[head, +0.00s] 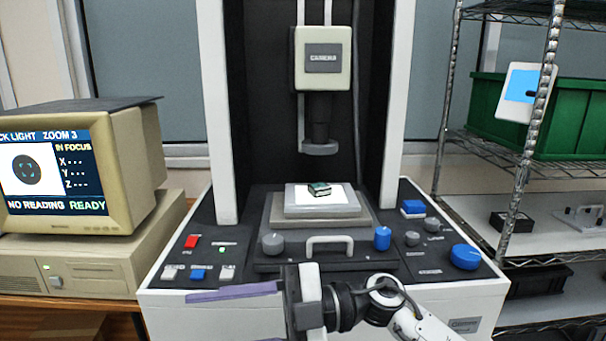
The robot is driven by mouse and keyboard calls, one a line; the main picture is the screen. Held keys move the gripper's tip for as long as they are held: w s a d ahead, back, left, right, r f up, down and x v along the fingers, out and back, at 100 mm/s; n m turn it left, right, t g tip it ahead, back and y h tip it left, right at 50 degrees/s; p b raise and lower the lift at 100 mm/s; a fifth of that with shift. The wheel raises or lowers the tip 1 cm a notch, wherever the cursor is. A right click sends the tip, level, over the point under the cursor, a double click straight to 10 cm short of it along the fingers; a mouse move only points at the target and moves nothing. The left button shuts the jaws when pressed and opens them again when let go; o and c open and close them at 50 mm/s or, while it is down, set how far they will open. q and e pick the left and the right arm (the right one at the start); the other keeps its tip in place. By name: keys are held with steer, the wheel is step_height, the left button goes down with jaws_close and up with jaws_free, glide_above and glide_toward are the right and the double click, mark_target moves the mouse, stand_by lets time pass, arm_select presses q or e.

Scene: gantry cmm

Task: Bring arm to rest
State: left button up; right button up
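My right gripper (232,314) is in front of the machine's front panel, its arm coming in from the lower right. Its purple fingers point left and stand apart, with nothing seen between them. The lower finger is mostly cut off by the bottom edge. The measuring machine (460,298) fills the middle. A small green part (319,187) lies on the white plate of its stage (290,209), under the camera head (322,75). My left gripper is out of view.
The front panel carries a handle (330,240), a blue cylindrical knob (382,238), a large blue knob (465,257) and a red switch (191,241). A monitor (135,165) at left reads "IN FOCUS", "NO READING" and "READY". A wire shelf with a green bin (590,125) stands at right.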

steer(key=w+d+f+m+t+h, duration=0.35)
steer(key=d+f+m+t, duration=0.4)
steer(key=m+t, duration=0.35)
steer(key=w+d+f+m+t+h, duration=0.35)
steer(key=d+f+m+t, duration=0.4)
steer(key=m+t, duration=0.35)
steer(key=s+d+f+m+g+h, duration=0.3)
steer(key=s+d+f, duration=0.3)
steer(key=s+f, duration=0.4)
steer(key=s+d+f+m+g+h, duration=0.3)
steer(key=s+d+f+g+h, duration=0.2)
steer(key=s+f, duration=0.6)
step_height(320, 180, down, 4)
steer(key=shift+d+f+m+g, duration=0.1)
steer(key=shift+d+m+g, duration=0.2)
steer(key=shift+d+g, duration=0.4)
steer(key=shift+s, duration=0.1)
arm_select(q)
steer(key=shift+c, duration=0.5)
